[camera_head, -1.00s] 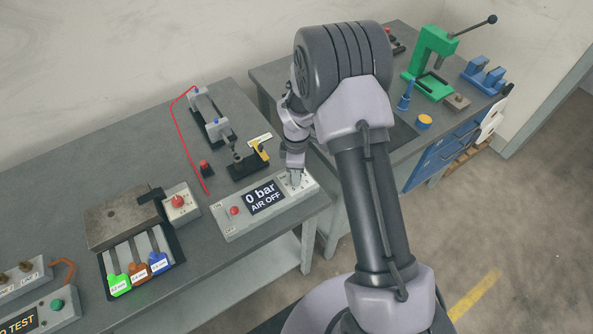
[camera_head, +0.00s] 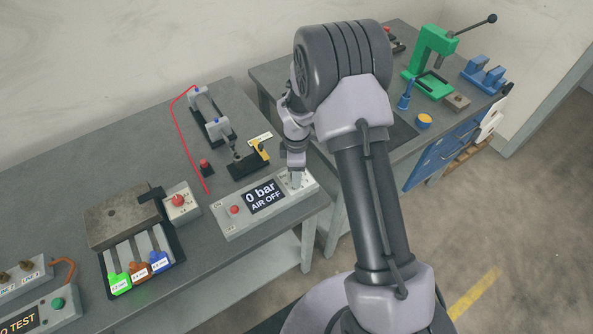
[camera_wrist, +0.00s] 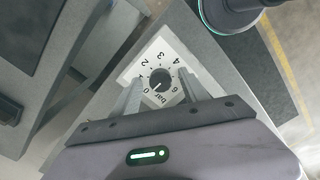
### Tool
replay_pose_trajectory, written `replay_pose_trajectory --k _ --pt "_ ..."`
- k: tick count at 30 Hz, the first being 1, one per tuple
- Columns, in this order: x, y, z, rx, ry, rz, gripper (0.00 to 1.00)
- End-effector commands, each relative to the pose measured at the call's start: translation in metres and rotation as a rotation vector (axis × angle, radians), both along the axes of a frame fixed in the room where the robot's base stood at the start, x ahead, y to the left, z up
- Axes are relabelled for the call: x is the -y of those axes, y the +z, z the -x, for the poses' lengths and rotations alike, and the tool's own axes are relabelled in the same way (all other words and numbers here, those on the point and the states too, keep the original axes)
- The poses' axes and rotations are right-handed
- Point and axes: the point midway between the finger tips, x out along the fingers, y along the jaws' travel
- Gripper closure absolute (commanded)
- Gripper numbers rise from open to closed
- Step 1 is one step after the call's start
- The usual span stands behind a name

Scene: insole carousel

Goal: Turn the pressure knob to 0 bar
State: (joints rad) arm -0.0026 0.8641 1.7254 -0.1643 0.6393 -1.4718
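The grey pressure control box (camera_head: 228,224) sits near the front edge of the bench. Its display (camera_head: 263,196) reads "0 bar AIR OFF". In the wrist view the dark round pressure knob (camera_wrist: 160,79) sits on a white dial plate (camera_wrist: 160,50) marked 0 to 6 bar. Its light pointer mark faces the 0. My gripper (camera_wrist: 160,82) is open, with one finger on each side of the knob and a small gap to it. In the head view my gripper (camera_head: 296,178) is over the right end of the box and hides the knob.
A red button (camera_head: 234,209) is on the left of the box. A black fixture with a yellow part (camera_head: 262,150) stands just behind it.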

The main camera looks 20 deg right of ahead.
Motion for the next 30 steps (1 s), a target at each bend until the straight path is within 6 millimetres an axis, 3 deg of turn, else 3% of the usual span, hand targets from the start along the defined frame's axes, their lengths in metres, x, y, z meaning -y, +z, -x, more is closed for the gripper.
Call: replay_pose_trajectory --k 5,8,21,25,30 --pt "0.0 0.002 0.0 0.0 0.0 0.0 0.48" --pt "0.0 0.015 -0.001 0.002 0.0 0.0 0.48" --pt "0.0 0.148 -0.001 0.003 0.0 0.0 0.48" --pt "0.0 0.168 0.0 0.001 0.0 0.0 0.48" --pt "0.0 0.175 0.0 -0.001 -0.001 0.0 0.48"
